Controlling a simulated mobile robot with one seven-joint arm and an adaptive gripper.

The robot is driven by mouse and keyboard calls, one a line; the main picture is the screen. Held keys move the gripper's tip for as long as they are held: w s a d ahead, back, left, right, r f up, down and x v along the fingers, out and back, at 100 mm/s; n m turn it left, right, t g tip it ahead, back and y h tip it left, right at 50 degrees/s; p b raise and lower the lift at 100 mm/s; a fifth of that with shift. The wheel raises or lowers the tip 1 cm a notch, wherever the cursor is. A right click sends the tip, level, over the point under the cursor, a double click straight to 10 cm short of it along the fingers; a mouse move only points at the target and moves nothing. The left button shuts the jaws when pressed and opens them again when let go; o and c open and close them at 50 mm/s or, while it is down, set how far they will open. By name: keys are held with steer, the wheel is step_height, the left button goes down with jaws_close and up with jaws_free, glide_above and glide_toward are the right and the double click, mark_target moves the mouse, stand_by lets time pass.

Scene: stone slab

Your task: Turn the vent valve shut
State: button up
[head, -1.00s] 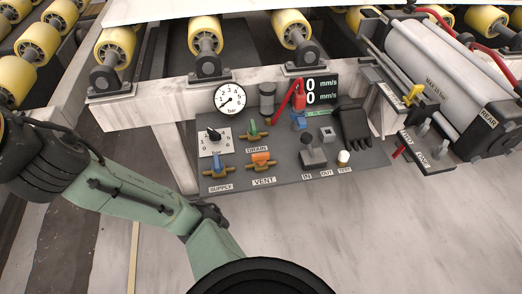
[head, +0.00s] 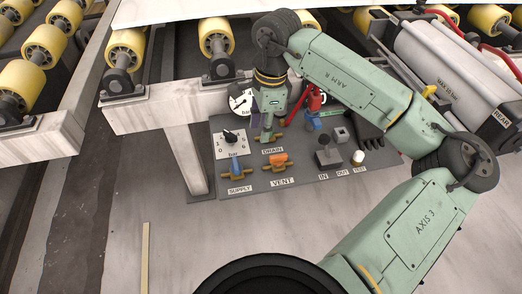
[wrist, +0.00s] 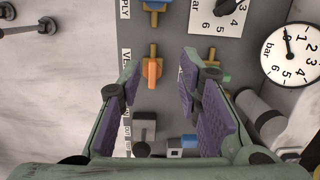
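The vent valve (head: 281,161) has an orange handle on a brass body, above the VENT label on the dark panel. In the wrist view, the orange handle (wrist: 152,75) lies roughly along its brass body. My gripper (head: 267,132) hangs over the panel near the drain valve in the head view, behind the vent valve. In the wrist view, my gripper (wrist: 160,66) is open, with purple pads apart and nothing held. The orange handle appears between the fingertips there, but the fingers look clear of it. The head view hides the exact fingertip height.
The blue-handled supply valve (head: 236,167) is left of the vent valve. The drain valve (head: 268,137) is partly covered by my gripper. A grey lever (head: 327,153) and white button (head: 358,157) stand to the right. A pressure gauge (wrist: 291,55) is nearby.

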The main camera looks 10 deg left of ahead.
steer(key=h, duration=0.1)
glide_above(278, 155)
steer(key=shift+m, duration=0.3)
step_height(278, 155, down, 11)
steer(key=shift+f+p, duration=0.1)
steer(key=shift+p, duration=0.5)
steer(key=shift+c, duration=0.3)
jaws_close()
